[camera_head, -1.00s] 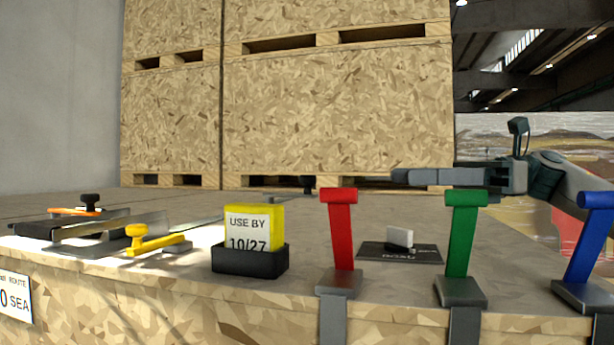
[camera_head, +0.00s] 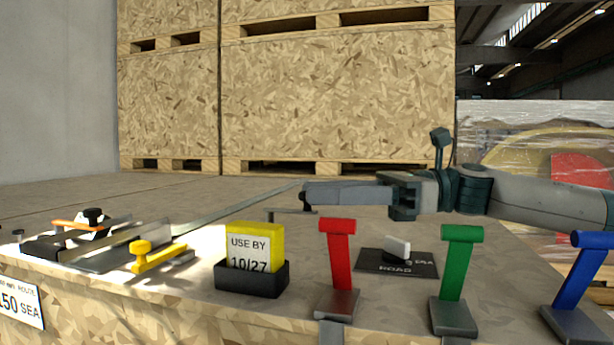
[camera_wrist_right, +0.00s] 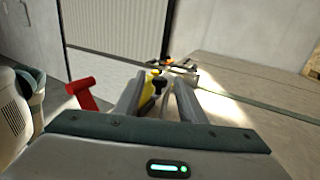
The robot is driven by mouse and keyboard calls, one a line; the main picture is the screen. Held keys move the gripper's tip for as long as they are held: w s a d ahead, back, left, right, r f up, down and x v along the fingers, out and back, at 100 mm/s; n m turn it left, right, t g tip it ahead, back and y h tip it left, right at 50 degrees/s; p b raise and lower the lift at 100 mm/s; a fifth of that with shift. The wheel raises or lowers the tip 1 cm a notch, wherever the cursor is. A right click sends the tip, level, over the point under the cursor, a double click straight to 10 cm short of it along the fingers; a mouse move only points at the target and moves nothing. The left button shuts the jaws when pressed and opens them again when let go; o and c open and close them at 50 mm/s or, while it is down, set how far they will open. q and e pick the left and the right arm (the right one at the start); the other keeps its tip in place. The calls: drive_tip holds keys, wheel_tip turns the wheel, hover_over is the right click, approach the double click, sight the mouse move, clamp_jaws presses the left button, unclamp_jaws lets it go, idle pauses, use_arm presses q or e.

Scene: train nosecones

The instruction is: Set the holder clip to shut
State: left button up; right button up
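No part is labelled as the holder clip, so I cannot tell which one it is. In the head view, a low metal fixture (camera_head: 115,250) at the table's left has a black knob (camera_head: 93,216), an orange bar (camera_head: 70,224) and a yellow handle (camera_head: 155,253). A thin grey bar (camera_head: 287,211) lies farther right, beside my right gripper (camera_head: 308,196). The right gripper is above the table behind the yellow block. In the right wrist view its fingers (camera_wrist_right: 165,98) stand apart, with a black knob (camera_wrist_right: 160,85) seen between them; contact is unclear. My left gripper is out of view.
A yellow block (camera_head: 255,236) marked "USE BY 10/27" sits in a black tray (camera_head: 252,279). Red (camera_head: 340,255), green (camera_head: 455,263) and blue (camera_head: 582,272) levers stand along the front edge. A white switch (camera_head: 397,246) lies behind them. Wooden crates (camera_head: 335,100) rise behind.

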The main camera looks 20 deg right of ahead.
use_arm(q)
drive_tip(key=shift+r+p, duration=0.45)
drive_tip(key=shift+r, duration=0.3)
use_arm(e)
drive_tip(key=shift+x, duration=1.45)
